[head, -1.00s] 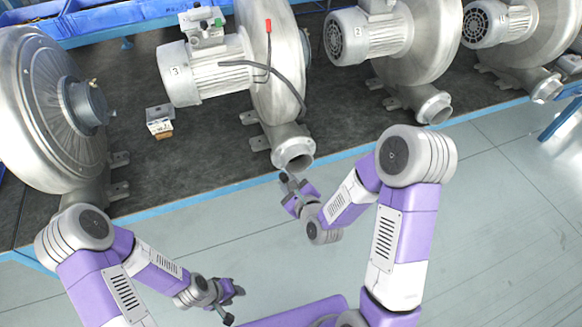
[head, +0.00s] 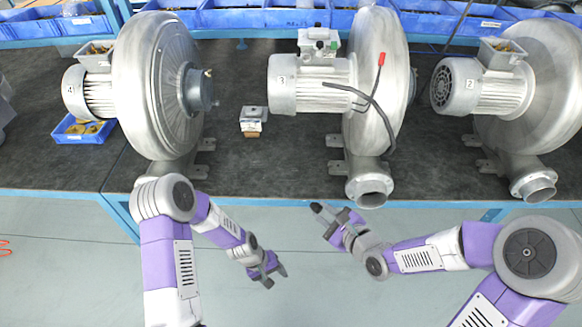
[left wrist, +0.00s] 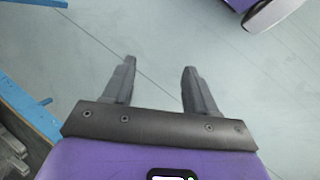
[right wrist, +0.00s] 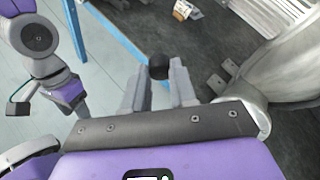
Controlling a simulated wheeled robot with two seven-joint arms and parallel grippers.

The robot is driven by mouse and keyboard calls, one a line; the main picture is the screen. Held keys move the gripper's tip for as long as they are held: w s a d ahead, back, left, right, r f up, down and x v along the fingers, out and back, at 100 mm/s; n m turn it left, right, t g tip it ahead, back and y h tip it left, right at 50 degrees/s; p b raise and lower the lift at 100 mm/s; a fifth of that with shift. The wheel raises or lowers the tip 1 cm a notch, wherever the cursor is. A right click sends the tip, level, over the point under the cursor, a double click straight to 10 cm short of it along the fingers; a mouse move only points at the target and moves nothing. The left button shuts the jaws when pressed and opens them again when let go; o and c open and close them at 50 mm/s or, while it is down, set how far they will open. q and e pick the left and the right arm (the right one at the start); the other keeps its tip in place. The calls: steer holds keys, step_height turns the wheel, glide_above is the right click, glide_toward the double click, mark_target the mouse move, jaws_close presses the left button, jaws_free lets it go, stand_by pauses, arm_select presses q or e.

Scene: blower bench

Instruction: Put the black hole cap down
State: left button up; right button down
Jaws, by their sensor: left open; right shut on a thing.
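The black hole cap (right wrist: 158,64) is a small dark rounded piece between the fingertips of my right gripper (right wrist: 158,80) in the right wrist view. In the head view my right gripper (head: 323,221) is in front of the bench edge, left of blower 3's outlet (head: 370,193), with the cap (head: 316,207) at its tip. The cap is clear of the bench top. My left gripper (head: 277,277) is open and empty over the floor, lower left of the right one. Its spread fingers show in the left wrist view (left wrist: 159,72).
Blower 3 (head: 375,85) stands on the dark bench (head: 235,165), with blower 4 (head: 155,85) left and blower 2 (head: 535,90) right. A small white box (head: 253,116) sits between blowers 4 and 3. Bare bench top surrounds it. Blue bins (head: 235,19) line the back.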

arm_select(q)
steer(key=w+d+r+n+g, duration=0.1)
steer(key=w+r+n, duration=0.1)
steer(key=w+r, duration=0.5)
steer(key=n+g+h, duration=0.2)
steer(key=g+h, duration=0.1)
steer(key=g, duration=0.1)
glide_toward(316, 208)
steer(key=w+a+r, duration=0.1)
steer(key=w+a, duration=0.2)
steer(key=x, duration=1.1)
steer(key=shift+w+d+f, duration=0.15)
steer(key=shift+w+d, duration=0.1)
steer(key=shift+d, duration=0.05)
